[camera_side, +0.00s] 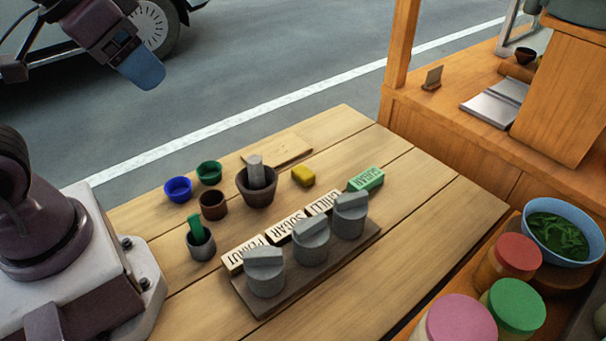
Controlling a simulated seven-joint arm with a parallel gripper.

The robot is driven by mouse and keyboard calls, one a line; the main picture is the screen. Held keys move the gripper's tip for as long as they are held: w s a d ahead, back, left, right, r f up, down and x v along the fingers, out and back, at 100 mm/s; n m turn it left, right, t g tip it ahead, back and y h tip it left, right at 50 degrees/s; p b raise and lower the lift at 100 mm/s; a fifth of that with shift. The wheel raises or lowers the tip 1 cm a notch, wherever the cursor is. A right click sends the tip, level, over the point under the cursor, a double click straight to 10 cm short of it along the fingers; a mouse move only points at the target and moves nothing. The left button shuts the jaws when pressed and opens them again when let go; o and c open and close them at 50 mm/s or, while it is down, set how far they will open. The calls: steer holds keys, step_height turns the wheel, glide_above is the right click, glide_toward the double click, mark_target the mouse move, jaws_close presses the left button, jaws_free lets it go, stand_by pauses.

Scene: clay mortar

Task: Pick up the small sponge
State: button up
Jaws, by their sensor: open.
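A small yellow block, which looks like the sponge (303,176), lies on the wooden table (420,205), right of the clay mortar (257,190). It is in full view and nothing touches it from above. My gripper (140,66) is at the upper left, high above and well away from the sponge. It is open, and I see nothing held in it; only part of it shows clearly.
A grey pestle (255,170) stands in the mortar. Blue (178,189), green (209,173) and brown (214,206) cups stand left. A green labelled block (366,179) lies right of the sponge. Lidded grey pots (310,242) stand in front, and a board (277,150) lies behind.

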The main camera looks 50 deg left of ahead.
steer(key=n+g+y, duration=0.1)
steer(key=n+g, duration=0.5)
steer(key=n, duration=1.2)
glide_toward(303, 171)
steer(key=f, duration=0.9)
steer(key=shift+s+a+f, duration=0.15)
steer(key=shift+a+f, duration=0.1)
steer(key=shift+a, duration=0.1)
steer(key=c, duration=1)
